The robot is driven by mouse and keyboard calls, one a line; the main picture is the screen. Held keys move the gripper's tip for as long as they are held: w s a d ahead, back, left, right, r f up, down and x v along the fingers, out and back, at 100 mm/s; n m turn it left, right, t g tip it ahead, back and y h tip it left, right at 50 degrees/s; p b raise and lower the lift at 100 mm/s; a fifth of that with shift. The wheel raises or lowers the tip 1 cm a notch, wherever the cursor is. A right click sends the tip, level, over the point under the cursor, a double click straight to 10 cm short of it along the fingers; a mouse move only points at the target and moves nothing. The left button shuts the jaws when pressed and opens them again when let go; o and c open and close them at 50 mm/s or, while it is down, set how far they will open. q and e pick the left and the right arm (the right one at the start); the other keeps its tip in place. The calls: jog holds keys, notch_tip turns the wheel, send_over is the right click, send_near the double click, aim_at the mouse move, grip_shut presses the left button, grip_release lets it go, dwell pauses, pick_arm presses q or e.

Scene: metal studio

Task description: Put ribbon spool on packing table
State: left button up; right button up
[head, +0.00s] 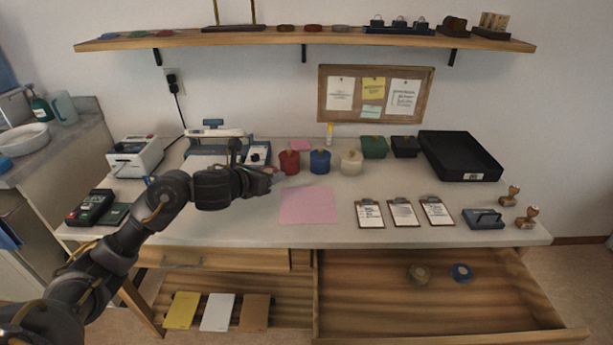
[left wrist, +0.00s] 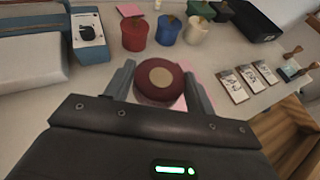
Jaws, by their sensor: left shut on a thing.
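The ribbon spool (left wrist: 158,82) is dark red with a tan round centre. In the left wrist view it sits between the two fingers of my left gripper (left wrist: 159,90), which is shut on it. In the head view my left gripper (head: 268,181) is over the packing table (head: 330,228), left of the pink sheet (head: 309,205), and the spool is mostly hidden there. In the left wrist view the pink sheet shows partly behind the spool. I cannot tell how high the spool is above the tabletop. My right gripper is not in view.
Red (head: 289,162), blue (head: 320,161) and cream (head: 351,161) pots stand behind the pink sheet. Several clipboards (head: 403,212) lie to its right, and a black tray (head: 461,156) is at back right. An open drawer (head: 440,300) holds two rolls. Bare tabletop lies in front.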

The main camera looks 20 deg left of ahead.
pick_arm(q)
jog(key=shift+w+a+r, duration=0.1)
jog(key=shift+w, duration=0.05)
jog(key=shift+a, duration=0.2)
jog(key=s+a+f, duration=0.3)
jog(key=a+f, duration=0.2)
jog(key=a, duration=0.4)
send_over(225, 211)
jog(key=f, duration=0.4)
jog(key=shift+w+d, duration=0.15)
jog(key=shift+d, duration=0.2)
jog(key=shift+a+f, duration=0.2)
jog(key=shift+f, duration=0.1)
jog(key=f, duration=0.3)
jog(key=shift+a+p, duration=0.2)
jog(key=shift+p, duration=0.15)
jog(key=shift+f, duration=0.2)
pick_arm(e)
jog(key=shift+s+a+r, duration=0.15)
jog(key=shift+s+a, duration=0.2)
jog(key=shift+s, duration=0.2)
